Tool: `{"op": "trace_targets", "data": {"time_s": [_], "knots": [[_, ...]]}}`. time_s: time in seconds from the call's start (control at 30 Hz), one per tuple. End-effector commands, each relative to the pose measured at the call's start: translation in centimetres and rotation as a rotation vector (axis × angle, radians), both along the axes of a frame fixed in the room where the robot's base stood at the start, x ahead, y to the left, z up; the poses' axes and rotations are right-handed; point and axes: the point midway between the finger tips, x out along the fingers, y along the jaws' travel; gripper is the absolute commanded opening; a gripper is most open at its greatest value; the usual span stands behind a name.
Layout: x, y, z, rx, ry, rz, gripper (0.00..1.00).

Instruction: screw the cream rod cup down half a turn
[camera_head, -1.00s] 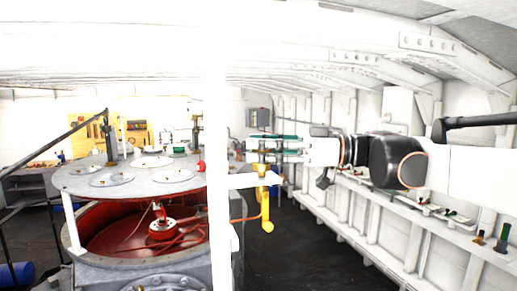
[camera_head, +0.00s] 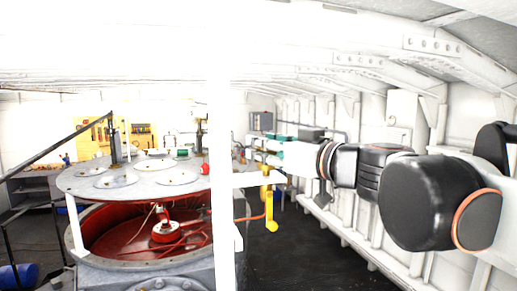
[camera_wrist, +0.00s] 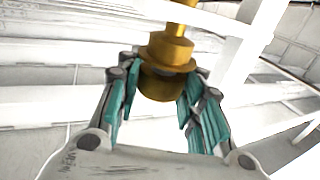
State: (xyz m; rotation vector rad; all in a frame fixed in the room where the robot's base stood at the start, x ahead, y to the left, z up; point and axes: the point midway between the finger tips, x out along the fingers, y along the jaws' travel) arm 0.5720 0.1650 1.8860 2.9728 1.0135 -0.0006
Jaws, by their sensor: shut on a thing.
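The rod cup (camera_wrist: 166,66), brass-gold rather than cream here, has a wide flange and a narrower stem above it in the wrist view. My gripper (camera_wrist: 160,84) has its green-padded fingers on either side of the cup and is shut on it. The finger contact is partly hidden behind the cup's lower body. The cup itself is hard to pick out there.
The white post (camera_head: 222,240) stands just left of my gripper, with a side bracket close below the fingers. A round grey-topped machine (camera_head: 90,182) with a red inside fills the left. Ribbed white wall (camera_head: 350,215) runs along the right. Dark floor (camera_head: 300,265) lies clear between.

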Motion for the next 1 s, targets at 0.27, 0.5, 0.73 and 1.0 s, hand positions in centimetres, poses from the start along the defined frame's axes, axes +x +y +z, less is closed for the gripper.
{"op": "trace_targets", "data": {"time_s": [0.27, 0.5, 0.73, 1.0], "knots": [[-0.17, 0.49, 0.10, 0.002, 0.000, -0.237, 0.11], [-0.07, 0.52, 0.07, 0.002, 0.000, -0.444, 0.11], [0.03, 0.42, 0.09, 0.001, 0.000, -0.612, 0.11], [0.09, 0.25, 0.18, 0.000, -0.002, -0.743, 0.11]]}}
